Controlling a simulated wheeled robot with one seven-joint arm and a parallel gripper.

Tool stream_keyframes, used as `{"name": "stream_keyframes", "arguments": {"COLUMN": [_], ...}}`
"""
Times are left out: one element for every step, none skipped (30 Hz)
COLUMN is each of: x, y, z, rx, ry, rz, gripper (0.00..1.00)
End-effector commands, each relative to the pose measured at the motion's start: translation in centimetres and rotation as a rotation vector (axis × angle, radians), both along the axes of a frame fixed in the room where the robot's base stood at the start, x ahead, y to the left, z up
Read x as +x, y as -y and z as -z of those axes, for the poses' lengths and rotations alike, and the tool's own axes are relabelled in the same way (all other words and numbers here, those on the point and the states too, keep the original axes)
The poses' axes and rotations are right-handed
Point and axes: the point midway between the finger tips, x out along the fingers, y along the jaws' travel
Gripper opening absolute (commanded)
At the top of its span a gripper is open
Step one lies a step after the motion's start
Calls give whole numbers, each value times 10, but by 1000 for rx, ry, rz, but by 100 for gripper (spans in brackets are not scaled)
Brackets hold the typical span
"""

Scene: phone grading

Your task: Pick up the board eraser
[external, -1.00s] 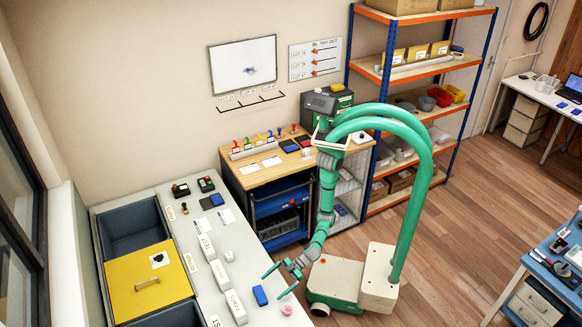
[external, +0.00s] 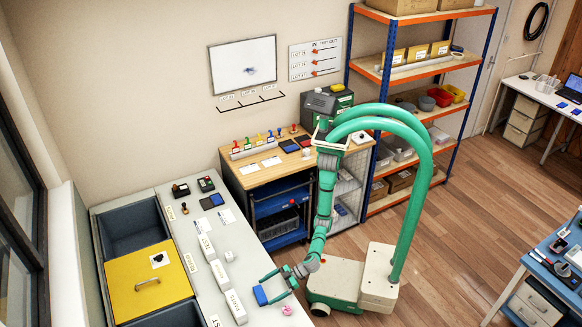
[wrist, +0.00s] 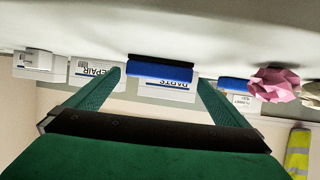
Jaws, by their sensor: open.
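The board eraser (external: 260,295) is a small blue block on the grey counter near its front edge. In the wrist view the eraser (wrist: 160,70) shows as a blue body with a dark strip along one side, between the two fingers. My gripper (external: 275,286) is open and low over the counter, with its fingers reaching toward the eraser from the right. In the wrist view the green fingers of my gripper (wrist: 160,82) are spread wide on either side of the eraser. I cannot tell whether they touch it.
A crumpled pink thing (external: 287,310) lies on the counter close to the gripper; it also shows in the wrist view (wrist: 274,84). White labelled blocks (external: 234,306) stand behind the eraser. A yellow lid (external: 150,282) covers a bin at the left.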

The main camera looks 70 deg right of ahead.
Motion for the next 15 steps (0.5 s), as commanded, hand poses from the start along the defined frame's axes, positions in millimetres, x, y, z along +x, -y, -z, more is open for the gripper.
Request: {"name": "stream_keyframes", "arguments": {"x": [2,4,6,9,12,16,20,23,27,30,32,35,37,38,39], "y": [-1,-2,-5,-7,-9,-12,-15,-18,-21,-23,-25,-27,-28,-29,-30], "z": [1,1,2,4,5,7,8,10,11,13,15,16,17,17,18], "rx": [0,0,-1,-1,-1,-1,-1,-1,0,0,-2,-1,0,0,0], "ry": [0,0,-1,-1,-1,-1,-1,-1,0,0,0,1,0,0,0], "rz": [0,1,1,1,0,1,1,1,1,1,1,1,1,1,1], "gripper": [100,100,100,100,100,100,100,100,100,100,100,100,100,100,100]}}
